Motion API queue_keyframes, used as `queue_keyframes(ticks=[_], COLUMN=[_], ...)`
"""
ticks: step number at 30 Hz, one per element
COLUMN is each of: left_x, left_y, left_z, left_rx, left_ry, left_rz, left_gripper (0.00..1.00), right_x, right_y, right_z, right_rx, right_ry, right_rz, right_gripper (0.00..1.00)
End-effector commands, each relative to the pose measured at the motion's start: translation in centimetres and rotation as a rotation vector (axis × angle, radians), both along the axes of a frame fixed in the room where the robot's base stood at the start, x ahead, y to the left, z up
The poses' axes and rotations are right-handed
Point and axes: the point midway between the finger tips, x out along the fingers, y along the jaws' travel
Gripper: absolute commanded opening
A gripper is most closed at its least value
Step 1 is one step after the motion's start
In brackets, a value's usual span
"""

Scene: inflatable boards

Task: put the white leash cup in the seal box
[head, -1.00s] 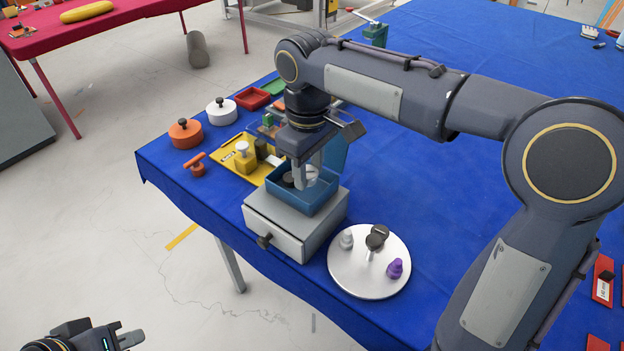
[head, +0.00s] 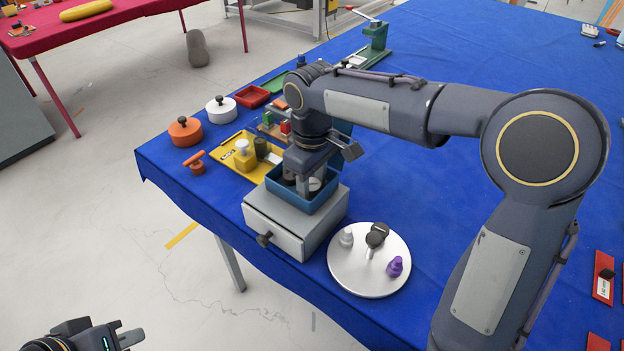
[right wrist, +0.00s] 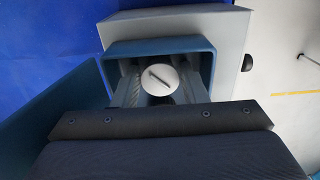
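The blue box (head: 307,206) has its lid (head: 343,138) standing open and sits on a grey drawer unit; I take it for the seal box. My right gripper (head: 303,188) points down inside it. The white leash cup (head: 315,184) is inside the box, beside the fingers. In the right wrist view the cup (right wrist: 160,80) shows as a round white top with a dark slot, between two fingers with a small gap on each side. The right gripper (right wrist: 160,85) looks open around it. My left gripper (head: 124,333) is empty and open, low over the floor.
A round white tray (head: 350,281) with grey, black and purple pieces stands right of the drawer unit (head: 293,236). A yellow tray (head: 233,170), orange pot (head: 185,131), white pot (head: 221,109) and red tray (head: 252,96) stand left and behind.

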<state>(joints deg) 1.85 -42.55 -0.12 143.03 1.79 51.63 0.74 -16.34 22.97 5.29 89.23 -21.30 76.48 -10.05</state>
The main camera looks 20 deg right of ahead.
Motion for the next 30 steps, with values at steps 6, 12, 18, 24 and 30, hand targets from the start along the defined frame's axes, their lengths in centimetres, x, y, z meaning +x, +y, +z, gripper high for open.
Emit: queue_keyframes(ticks=[6, 12, 18, 24, 30], left_x=[0.0, 0.0, 0.0, 0.0, 0.0], left_y=[0.0, 0.0, 0.0, 0.0, 0.0], left_z=[0.0, 0.3, 0.6, 1.0, 1.4], left_rx=[0.0, 0.0, 0.0, 0.0, 0.0], left_ry=[0.0, 0.0, 0.0, 0.0, 0.0], left_rz=[0.0, 0.0, 0.0, 0.0, 0.0], left_gripper=[0.0, 0.0, 0.0, 0.0, 0.0], right_x=[0.0, 0.1, 0.1, 0.1, 0.1], right_y=[0.0, 0.0, 0.1, 0.1, 0.1], right_z=[0.0, 0.9, 4.6, 9.0, 11.7], right_rx=[0.0, 0.002, 0.003, 0.002, 0.0], right_ry=[0.0, -0.004, -0.005, -0.005, -0.001], right_rz=[0.0, -0.001, -0.001, 0.0, 0.001], right_gripper=[0.43, 0.43, 0.43, 0.43, 0.43])
